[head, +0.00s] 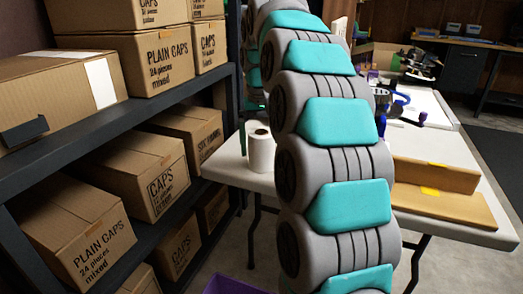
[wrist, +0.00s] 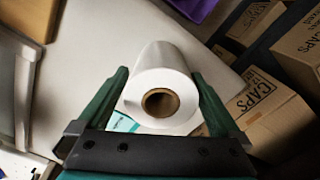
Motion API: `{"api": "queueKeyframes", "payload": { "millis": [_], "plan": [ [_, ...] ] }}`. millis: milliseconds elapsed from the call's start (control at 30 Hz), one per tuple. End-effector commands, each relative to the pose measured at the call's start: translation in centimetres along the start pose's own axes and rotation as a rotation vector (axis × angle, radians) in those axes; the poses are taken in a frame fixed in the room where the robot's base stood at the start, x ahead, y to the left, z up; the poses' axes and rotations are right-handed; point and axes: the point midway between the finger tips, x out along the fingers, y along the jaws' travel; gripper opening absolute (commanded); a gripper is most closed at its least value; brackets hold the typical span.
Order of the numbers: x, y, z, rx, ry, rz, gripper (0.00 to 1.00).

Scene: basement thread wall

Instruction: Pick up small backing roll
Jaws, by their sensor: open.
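The small backing roll (head: 261,148) is a white roll standing on the left end of the white folding table (head: 230,165) in the head view. In the wrist view the roll (wrist: 165,62) shows its end with a brown cardboard core. My gripper (wrist: 164,85) is open, with one green finger on each side of the roll. I cannot tell whether the fingers touch it. In the head view my arm covers the middle of the table, and only a green part of my gripper (head: 241,137) shows beside the roll.
A dark shelf (head: 150,82) with several cardboard boxes (head: 160,62) stands close on the left of the table. Flat cardboard pieces (head: 440,205) lie on the table's right part. A purple bin (head: 232,285) is on the floor in front. Dark matting (head: 490,155) covers floor at the right.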

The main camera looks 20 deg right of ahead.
Motion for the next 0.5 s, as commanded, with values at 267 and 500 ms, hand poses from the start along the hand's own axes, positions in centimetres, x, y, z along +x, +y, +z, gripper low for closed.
{"api": "queueKeyframes", "payload": {
  "millis": [267,500],
  "plan": [
    [3.1,-0.1,0.0,-0.001,-0.001,0.0,1.0],
    [3.2,-0.1,-0.1,-0.001,0.001,0.0,1.0]
  ]
}}
